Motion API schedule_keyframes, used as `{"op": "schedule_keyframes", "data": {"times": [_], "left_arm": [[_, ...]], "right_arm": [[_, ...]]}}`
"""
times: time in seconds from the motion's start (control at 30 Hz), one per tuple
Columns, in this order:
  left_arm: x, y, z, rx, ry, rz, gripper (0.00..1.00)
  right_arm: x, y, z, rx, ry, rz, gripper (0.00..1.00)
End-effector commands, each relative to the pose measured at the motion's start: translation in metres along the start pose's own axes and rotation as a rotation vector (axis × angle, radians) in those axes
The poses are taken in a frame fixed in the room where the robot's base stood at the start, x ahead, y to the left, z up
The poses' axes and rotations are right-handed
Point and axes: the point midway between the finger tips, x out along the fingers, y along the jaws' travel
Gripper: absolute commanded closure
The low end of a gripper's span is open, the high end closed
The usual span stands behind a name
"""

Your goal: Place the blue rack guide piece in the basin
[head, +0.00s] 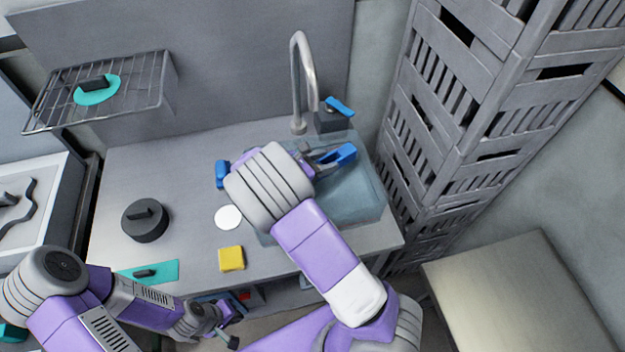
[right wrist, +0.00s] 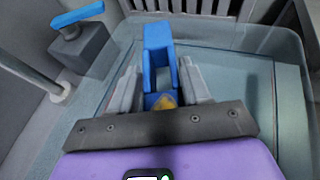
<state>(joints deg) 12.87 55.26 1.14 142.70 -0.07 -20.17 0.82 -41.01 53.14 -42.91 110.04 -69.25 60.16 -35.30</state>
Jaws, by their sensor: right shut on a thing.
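The blue rack guide piece (head: 342,154) is in the jaws of my right gripper (head: 322,161), above the pale translucent basin (head: 362,203). In the right wrist view the blue piece (right wrist: 158,50) stands out between the two grey fingers (right wrist: 160,88), with the basin (right wrist: 285,100) around and beneath it. I cannot tell whether the piece touches the basin. My right arm hides the basin's left part in the head view. My left gripper (head: 232,326) is low at the counter's front edge, with its fingertips apart and nothing between them.
A curved faucet (head: 306,75) and a grey block with a blue lever (head: 338,108) stand behind the basin. A yellow sponge (head: 231,258), white disc (head: 228,217), dark lidded pot (head: 145,220) and teal board (head: 160,271) lie on the counter. Stacked grey crates (head: 450,110) stand right.

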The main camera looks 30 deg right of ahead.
Motion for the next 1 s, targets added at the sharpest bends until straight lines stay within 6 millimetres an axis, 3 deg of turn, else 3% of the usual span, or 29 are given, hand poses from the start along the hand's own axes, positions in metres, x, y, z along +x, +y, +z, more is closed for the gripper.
{"op": "schedule_keyframes", "data": {"times": [0.1, 0.57, 0.93, 0.97, 1.0], "left_arm": [[0.006, -0.003, 0.000, 0.000, -0.001, 0.000, 1.00], [0.016, -0.006, -0.001, 0.000, 0.000, 0.000, 1.00], [0.017, -0.006, -0.001, 0.000, 0.000, 0.000, 1.00], [0.017, -0.006, -0.001, 0.000, 0.000, 0.000, 1.00], [0.016, -0.006, -0.001, 0.000, 0.000, 0.000, 1.00]], "right_arm": [[0.010, 0.000, -0.023, -0.004, -0.003, -0.001, 0.92], [0.029, 0.000, -0.070, -0.001, -0.002, -0.001, 0.92], [0.031, 0.000, -0.074, 0.001, 0.000, 0.000, 0.92], [0.030, 0.000, -0.074, 0.001, 0.001, 0.000, 0.48], [0.030, 0.000, -0.074, 0.000, 0.001, 0.000, 0.42]]}}
